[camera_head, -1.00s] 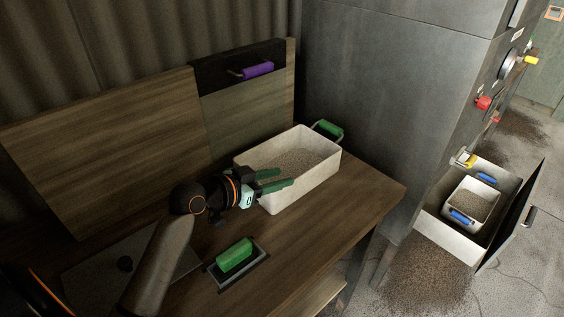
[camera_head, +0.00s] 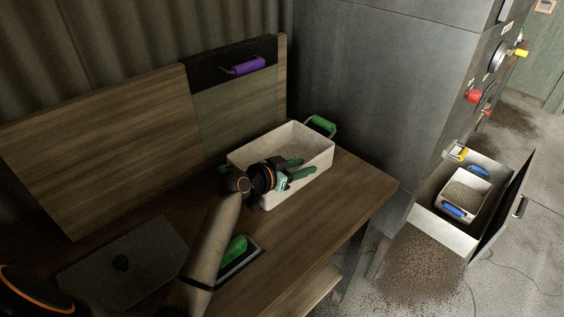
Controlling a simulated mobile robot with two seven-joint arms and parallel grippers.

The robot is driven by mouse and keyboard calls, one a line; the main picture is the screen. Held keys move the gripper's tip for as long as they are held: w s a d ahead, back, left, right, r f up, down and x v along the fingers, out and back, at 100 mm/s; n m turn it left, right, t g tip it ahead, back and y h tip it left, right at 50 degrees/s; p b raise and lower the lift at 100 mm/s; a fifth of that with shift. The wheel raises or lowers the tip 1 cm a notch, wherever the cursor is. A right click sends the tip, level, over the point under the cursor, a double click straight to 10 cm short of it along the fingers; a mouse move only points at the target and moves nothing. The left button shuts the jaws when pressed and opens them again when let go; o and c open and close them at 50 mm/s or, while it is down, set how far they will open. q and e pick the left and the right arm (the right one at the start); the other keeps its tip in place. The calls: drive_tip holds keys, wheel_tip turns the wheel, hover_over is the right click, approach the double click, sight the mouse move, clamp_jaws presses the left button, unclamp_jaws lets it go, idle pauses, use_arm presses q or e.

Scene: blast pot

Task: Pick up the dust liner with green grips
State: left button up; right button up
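The dust liner, a pale open box (camera_head: 312,165) with grey grit inside, sits on the wooden table near its far right edge. One green grip (camera_head: 321,124) sticks out at its far right end. A grip at the near left end cannot be made out behind my gripper. My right gripper is not in view.
A green block (camera_head: 237,246) in a dark frame is partly hidden by my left arm. A purple handle (camera_head: 249,65) is on the back panel. An open drawer holds a blue-gripped liner (camera_head: 485,199).

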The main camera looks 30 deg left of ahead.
use_arm(q)
drive_tip(key=shift+w+d+f, duration=0.15)
drive_tip(key=shift+w, duration=0.3)
clamp_jaws()
idle(1.1)
